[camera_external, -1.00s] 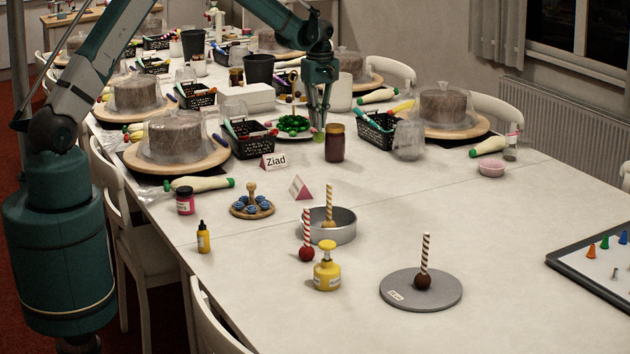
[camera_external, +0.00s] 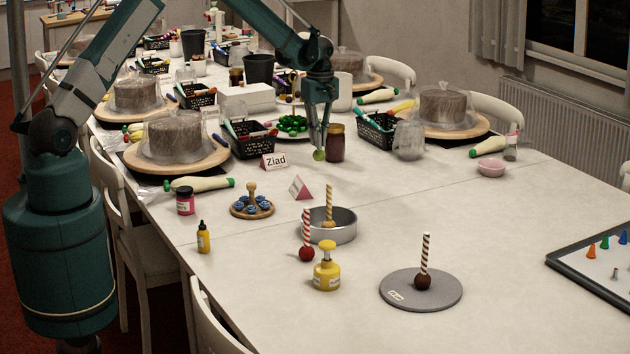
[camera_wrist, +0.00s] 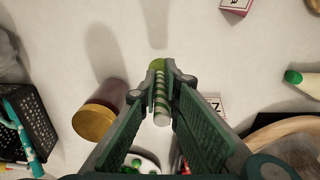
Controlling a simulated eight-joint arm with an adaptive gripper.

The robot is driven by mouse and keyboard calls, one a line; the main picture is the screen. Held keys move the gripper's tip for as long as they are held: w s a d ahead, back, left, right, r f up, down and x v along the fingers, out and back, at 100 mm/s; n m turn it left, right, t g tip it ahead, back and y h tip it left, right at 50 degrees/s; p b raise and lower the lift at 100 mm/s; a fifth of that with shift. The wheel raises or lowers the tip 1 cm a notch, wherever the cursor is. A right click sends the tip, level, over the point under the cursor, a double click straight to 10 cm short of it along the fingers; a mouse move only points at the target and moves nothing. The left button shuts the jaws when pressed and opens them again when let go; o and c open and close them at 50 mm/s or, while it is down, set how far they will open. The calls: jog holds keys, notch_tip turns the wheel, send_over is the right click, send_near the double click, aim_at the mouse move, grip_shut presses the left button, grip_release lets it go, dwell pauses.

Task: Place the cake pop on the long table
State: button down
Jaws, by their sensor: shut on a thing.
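My gripper (camera_external: 319,143) is shut on a green cake pop (camera_external: 319,155), ball end down, above the far part of the long table (camera_external: 400,200). In the wrist view, my gripper's fingers (camera_wrist: 162,82) close around its green-and-white striped stick (camera_wrist: 160,100), with the green ball (camera_wrist: 157,64) past the fingertips. I cannot tell whether the ball touches the table. Other cake pops stand nearer the camera: a red one (camera_external: 306,253), a brown one (camera_external: 424,281) on a grey disc (camera_external: 398,296), and a tan one (camera_external: 329,222) at the round tin (camera_external: 343,232).
A dark jar (camera_external: 335,145) stands just right of the held pop; it also shows in the wrist view (camera_wrist: 100,115). The "Ziad" card (camera_external: 274,161) is at left, black baskets (camera_external: 252,146) behind. A yellow pump bottle (camera_external: 327,275) stands in front. The table's right middle is clear.

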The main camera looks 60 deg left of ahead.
jog(key=shift+f, duration=1.85)
jog(key=shift+f+b, duration=0.2)
jog(key=shift+b, duration=0.1)
jog(key=c, duration=2.6)
grip_release()
jog(key=shift+o, duration=0.2)
jog(key=shift+r, duration=0.15)
notch_tip(320, 180, up, 12)
jog(key=shift+w+r+p, duration=0.1)
jog(key=shift+p, duration=0.5)
